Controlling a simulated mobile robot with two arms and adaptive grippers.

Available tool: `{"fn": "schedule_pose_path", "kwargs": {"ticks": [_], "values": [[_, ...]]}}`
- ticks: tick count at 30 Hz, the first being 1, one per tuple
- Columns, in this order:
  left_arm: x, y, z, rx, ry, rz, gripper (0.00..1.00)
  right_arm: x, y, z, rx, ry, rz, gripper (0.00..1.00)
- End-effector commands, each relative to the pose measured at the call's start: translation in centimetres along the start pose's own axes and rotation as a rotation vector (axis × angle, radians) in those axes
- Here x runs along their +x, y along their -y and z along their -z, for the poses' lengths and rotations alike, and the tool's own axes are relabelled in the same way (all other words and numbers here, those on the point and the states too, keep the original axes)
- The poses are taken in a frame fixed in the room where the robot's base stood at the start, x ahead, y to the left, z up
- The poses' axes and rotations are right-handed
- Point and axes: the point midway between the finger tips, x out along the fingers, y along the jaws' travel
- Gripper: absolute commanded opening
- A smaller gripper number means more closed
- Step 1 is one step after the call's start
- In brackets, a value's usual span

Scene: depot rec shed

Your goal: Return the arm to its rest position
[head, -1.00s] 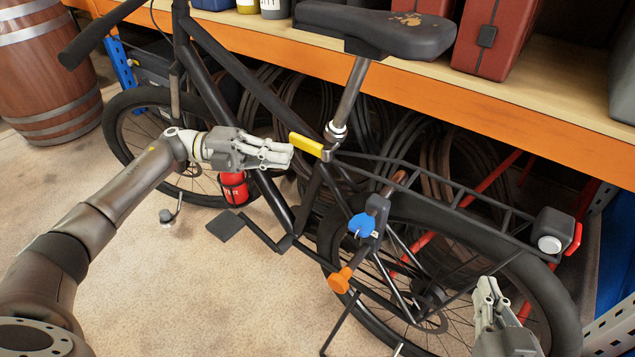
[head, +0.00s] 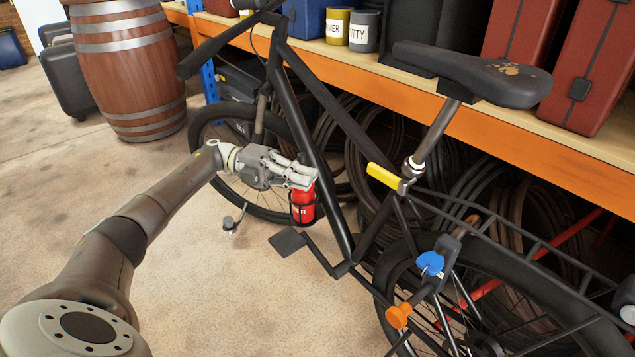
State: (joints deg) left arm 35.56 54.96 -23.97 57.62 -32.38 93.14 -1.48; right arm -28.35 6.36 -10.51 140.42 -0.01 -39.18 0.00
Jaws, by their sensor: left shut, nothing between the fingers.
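My left gripper (head: 302,178) is shut and empty. In the head view it shows in front of the bicycle frame (head: 316,150), just above the red bottle (head: 303,204) in its holder. The yellow seat clamp lever (head: 384,176) is to the right of the fingertips, apart from them. My left arm reaches in from the lower left.
The bicycle stands before an orange-edged shelf (head: 495,127) with tins and red cases. A blue key tag (head: 430,263) and an orange knob (head: 399,316) are by the rear wheel. A barrel (head: 128,65) stands at back left. Floor at left is clear.

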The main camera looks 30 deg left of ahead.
Motion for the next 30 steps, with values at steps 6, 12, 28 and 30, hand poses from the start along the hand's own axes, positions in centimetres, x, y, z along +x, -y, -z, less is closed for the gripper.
{"fn": "schedule_pose_path", "kwargs": {"ticks": [6, 12, 28, 30], "values": [[-0.7, 0.0, -0.1, 0.001, 0.0, 0.0, 0.0, 0.0, 0.1, 0.2, 0.0, -0.011, 0.002, 0.0], [-0.6, 0.0, -0.1, 0.001, 0.0, 0.0, 0.0, 0.0, 0.1, 0.2, -0.001, -0.011, 0.002, 0.0], [5.5, -1.8, -0.7, -0.041, 0.058, 0.102, 0.0, -0.1, 0.1, 0.1, -0.002, -0.007, 0.004, 0.0], [8.8, -2.6, -0.8, -0.078, 0.107, 0.17, 0.0, 0.0, 0.1, 0.1, -0.002, -0.007, 0.004, 0.0]]}}
